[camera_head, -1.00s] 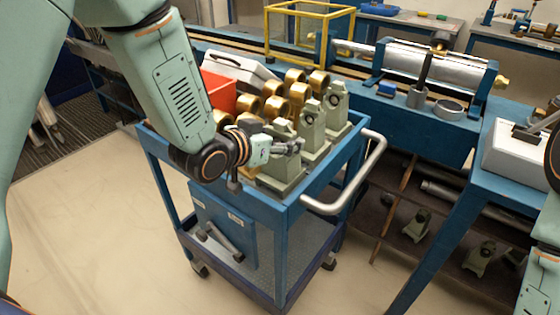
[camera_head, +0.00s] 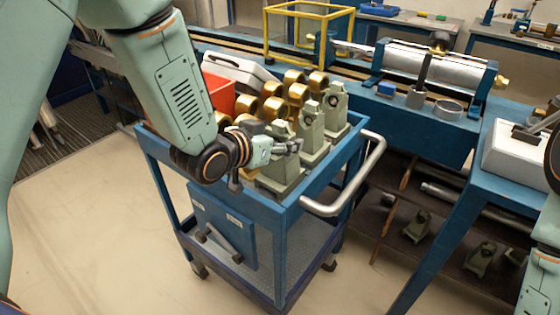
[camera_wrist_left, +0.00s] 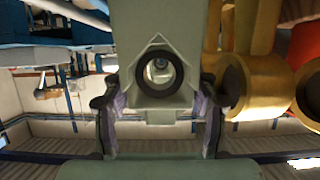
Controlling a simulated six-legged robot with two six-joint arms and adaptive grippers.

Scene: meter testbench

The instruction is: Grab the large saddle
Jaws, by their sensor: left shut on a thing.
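The large saddle is a grey-green metal block with a wide foot and a dark-ringed round hole. It stands upright at the near corner of the blue cart's top (camera_head: 280,170), first in a row of several similar saddles (camera_head: 313,140). My left gripper (camera_head: 290,147) is at its upper part. In the left wrist view the saddle (camera_wrist_left: 158,118) fills the middle, and the two fingers of my left gripper (camera_wrist_left: 160,105) are shut on its sides below the hole. My right gripper is not visible; only part of that arm shows at the right edge.
Several brass cylinders (camera_head: 273,106) stand beside the saddles, with a red box (camera_head: 220,95) and a grey-white case (camera_head: 240,68) behind. The cart's rim (camera_head: 320,183) and metal handle (camera_head: 350,190) are close. A blue bench (camera_head: 425,130) stands behind the cart.

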